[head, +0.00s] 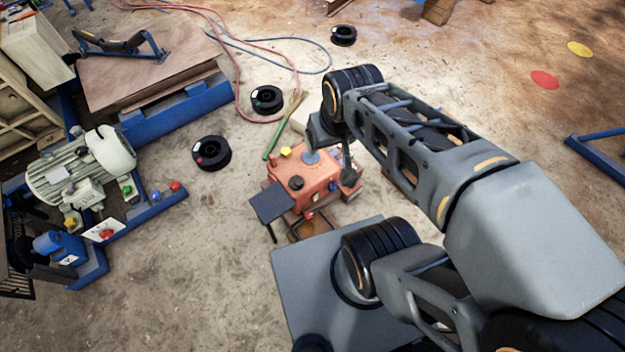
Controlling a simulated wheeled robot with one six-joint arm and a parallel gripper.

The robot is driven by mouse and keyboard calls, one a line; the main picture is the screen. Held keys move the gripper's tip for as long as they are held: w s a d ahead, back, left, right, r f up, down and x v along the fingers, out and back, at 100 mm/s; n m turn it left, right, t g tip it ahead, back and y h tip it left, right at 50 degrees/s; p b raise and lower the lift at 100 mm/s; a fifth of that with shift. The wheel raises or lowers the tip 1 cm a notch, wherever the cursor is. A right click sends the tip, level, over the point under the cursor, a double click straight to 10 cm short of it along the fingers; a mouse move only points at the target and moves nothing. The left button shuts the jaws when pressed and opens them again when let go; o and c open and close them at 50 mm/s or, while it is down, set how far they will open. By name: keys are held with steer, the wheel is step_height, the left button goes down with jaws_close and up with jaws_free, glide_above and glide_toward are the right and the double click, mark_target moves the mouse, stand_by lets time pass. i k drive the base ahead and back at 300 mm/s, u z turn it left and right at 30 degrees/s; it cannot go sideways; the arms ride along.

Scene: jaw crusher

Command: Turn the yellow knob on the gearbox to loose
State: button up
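The orange gearbox (293,198) stands low on the ground in the middle of the head view. A small yellow knob (286,151) shows at its upper left edge, and a dark round cap sits on its top. My gripper (346,158) hangs from the wrist at the gearbox's right rear side, to the right of the yellow knob and apart from it in the picture. The gripper is small and dark here. Its fingers cannot be made out, so I cannot tell whether it is open or whether it touches the gearbox. The knob's setting is too small to read.
A grey-green motor (75,178) on a blue frame stands at the left. Black spools (211,152) lie on the dirt floor, with red and blue hoses (240,85) behind.

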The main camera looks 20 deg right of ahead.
mark_target(286, 151)
steer(key=u, duration=0.05)
steer(key=k, duration=0.5)
steer(key=u, duration=1.65)
steer(key=i, duration=2.95)
steer(key=z, duration=3.65)
steer(key=i, duration=0.5)
steer(key=z, duration=0.05)
